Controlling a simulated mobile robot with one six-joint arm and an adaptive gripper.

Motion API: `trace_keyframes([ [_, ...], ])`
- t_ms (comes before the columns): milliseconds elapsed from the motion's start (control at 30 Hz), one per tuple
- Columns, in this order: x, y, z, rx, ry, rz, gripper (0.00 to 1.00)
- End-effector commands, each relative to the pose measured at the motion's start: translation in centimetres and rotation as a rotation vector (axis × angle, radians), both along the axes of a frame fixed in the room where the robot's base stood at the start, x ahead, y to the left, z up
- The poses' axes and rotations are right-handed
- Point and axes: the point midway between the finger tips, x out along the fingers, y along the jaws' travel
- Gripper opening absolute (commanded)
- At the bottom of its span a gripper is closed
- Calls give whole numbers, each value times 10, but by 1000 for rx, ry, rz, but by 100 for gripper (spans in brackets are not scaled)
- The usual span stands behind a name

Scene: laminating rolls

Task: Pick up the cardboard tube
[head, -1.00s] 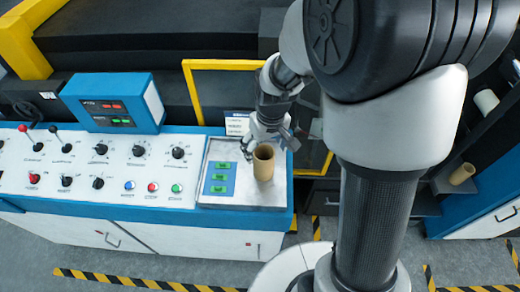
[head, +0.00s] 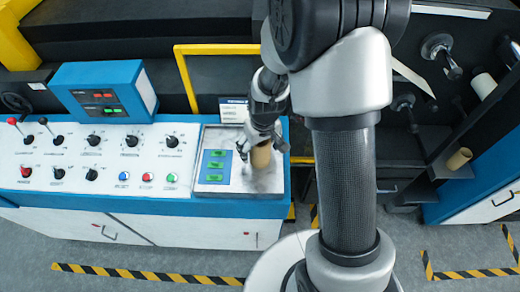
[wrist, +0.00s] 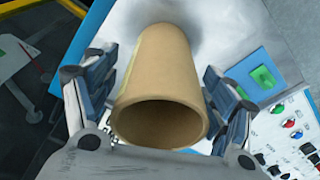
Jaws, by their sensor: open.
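The cardboard tube (head: 261,155) is a short brown hollow cylinder standing upright on the grey metal plate at the right end of the control console. In the wrist view the tube (wrist: 165,75) fills the middle, its open end facing the camera. My gripper (head: 262,145) is at the tube in the head view. In the wrist view my open gripper (wrist: 160,100) has one finger on each side of the tube. A narrow gap shows at the right finger; whether the left finger touches cannot be told.
The console (head: 100,165) carries several knobs, levers and coloured buttons left of the tube. Green buttons (head: 215,165) sit close beside it. A blue display box (head: 105,95) and a yellow frame (head: 180,75) stand behind. Another cardboard tube (head: 459,159) rests on the shelf at right.

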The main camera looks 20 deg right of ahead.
Motion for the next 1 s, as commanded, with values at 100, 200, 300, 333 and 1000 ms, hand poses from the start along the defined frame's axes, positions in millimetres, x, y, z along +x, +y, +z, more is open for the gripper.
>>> trace_keyframes([
  [100, 0, 0, 0, 0, 0, 0, 70],
  [200, 0, 0, 0, 0, 0, 0, 64],
  [300, 0, 0, 0, 0, 0, 0, 57],
  [333, 0, 0, 0, 0, 0, 0, 55],
  [1000, 0, 0, 2, 0, 0, 0, 29],
])
